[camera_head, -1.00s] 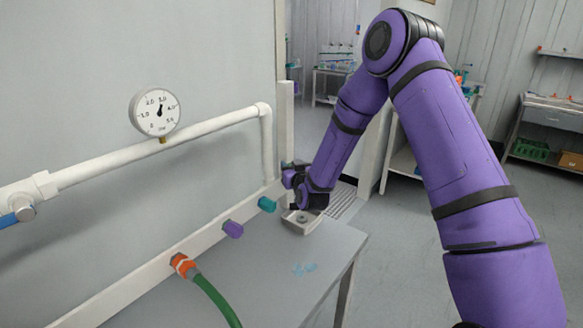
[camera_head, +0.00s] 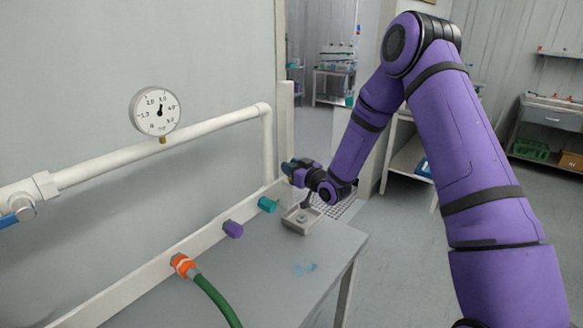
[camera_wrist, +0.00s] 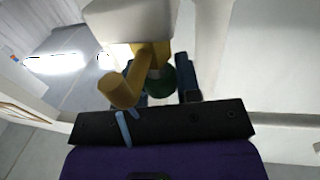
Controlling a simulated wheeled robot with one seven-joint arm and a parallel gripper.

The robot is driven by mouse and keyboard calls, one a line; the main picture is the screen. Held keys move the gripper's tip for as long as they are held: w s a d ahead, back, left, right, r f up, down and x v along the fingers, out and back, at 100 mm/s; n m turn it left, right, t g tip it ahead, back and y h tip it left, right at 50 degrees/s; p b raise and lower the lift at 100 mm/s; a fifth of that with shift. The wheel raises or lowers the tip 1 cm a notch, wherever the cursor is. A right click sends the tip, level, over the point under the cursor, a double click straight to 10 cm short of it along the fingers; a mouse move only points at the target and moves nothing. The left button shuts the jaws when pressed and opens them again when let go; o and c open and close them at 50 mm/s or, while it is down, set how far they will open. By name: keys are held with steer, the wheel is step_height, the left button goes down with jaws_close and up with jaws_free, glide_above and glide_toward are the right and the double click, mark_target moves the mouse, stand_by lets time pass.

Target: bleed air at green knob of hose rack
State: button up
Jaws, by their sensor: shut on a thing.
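In the wrist view a green knob (camera_wrist: 159,80) sits under a brass valve body with a side spout (camera_wrist: 124,88). The dark blue fingers of my gripper (camera_wrist: 163,86) stand on either side of the knob, shut on it. In the head view my gripper (camera_head: 290,170) is at the far right end of the white hose rack rail (camera_head: 206,240), and it hides the knob there. A small pale tray (camera_head: 297,227) stands on the bench below the gripper.
The rail also bears a teal fitting (camera_head: 267,204), a purple fitting (camera_head: 232,229) and an orange coupling (camera_head: 183,265) with a green hose (camera_head: 217,302). A gauge (camera_head: 155,111) stands on the white pipe above.

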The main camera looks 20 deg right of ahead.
steer(key=n+g+y, duration=0.3)
steer(key=y, duration=0.1)
steer(key=shift+d+n+y, duration=0.1)
steer(key=shift+n+y, duration=0.2)
steer(key=shift+y, duration=0.1)
steer(key=shift+n+g+y, duration=1.6)
steer(key=shift+n+g, duration=0.1)
steer(key=shift+g, duration=0.5)
steer(key=o, duration=0.9)
steer(key=v, duration=1)
steer(key=shift+s+d, duration=0.1)
steer(key=shift+d, duration=0.25)
